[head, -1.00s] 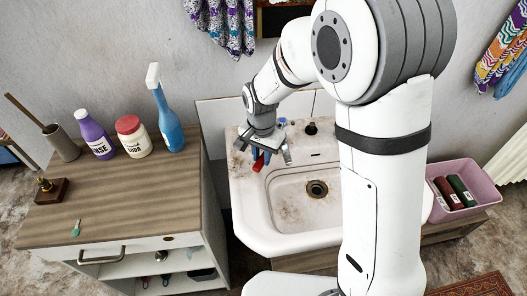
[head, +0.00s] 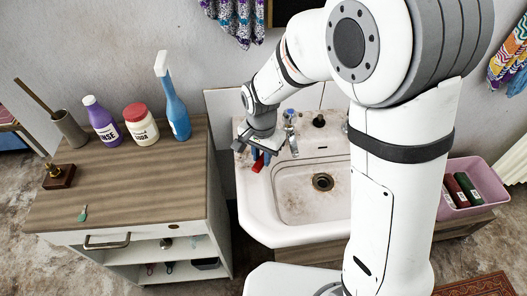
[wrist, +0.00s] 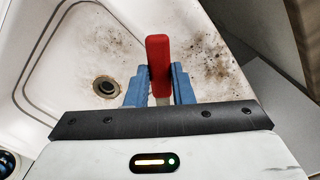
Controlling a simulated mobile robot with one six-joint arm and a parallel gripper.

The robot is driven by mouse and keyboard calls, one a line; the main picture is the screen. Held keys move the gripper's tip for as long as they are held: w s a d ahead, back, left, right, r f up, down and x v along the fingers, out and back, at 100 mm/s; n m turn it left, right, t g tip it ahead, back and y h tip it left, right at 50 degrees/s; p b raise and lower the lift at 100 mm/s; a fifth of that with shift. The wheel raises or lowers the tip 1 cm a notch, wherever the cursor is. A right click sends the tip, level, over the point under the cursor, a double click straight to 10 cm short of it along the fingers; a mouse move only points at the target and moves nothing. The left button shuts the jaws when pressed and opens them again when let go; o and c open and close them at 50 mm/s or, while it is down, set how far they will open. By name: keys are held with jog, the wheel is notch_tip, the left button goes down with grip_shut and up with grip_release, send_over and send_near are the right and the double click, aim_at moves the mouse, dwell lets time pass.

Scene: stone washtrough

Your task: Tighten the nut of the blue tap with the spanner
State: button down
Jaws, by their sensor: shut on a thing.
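My gripper (wrist: 159,88) is shut on the red handle of the spanner (wrist: 159,52), which stands up between its blue fingers in the wrist view. In the head view, my gripper (head: 261,155) is over the left rim of the washtrough, with the red spanner handle (head: 258,164) showing below it. The spanner's working end is not clearly visible. The tap with a blue top (head: 289,114) stands at the back left of the basin, just right of and behind my gripper, apparently clear of it. Its nut is too small to make out.
The stained white washtrough (head: 262,222) has a dark drain (head: 323,182). A dark knob (head: 319,121) stands at its back. Left is a wooden cabinet (head: 130,190) with a rinse bottle (head: 103,119), a soda jar (head: 140,127) and a spray bottle (head: 173,105). A pink bin (head: 490,183) stands right.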

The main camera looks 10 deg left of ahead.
jog(key=shift+r, duration=0.1)
jog(key=shift+r+p, duration=2.1)
jog(key=shift+r, duration=0.8)
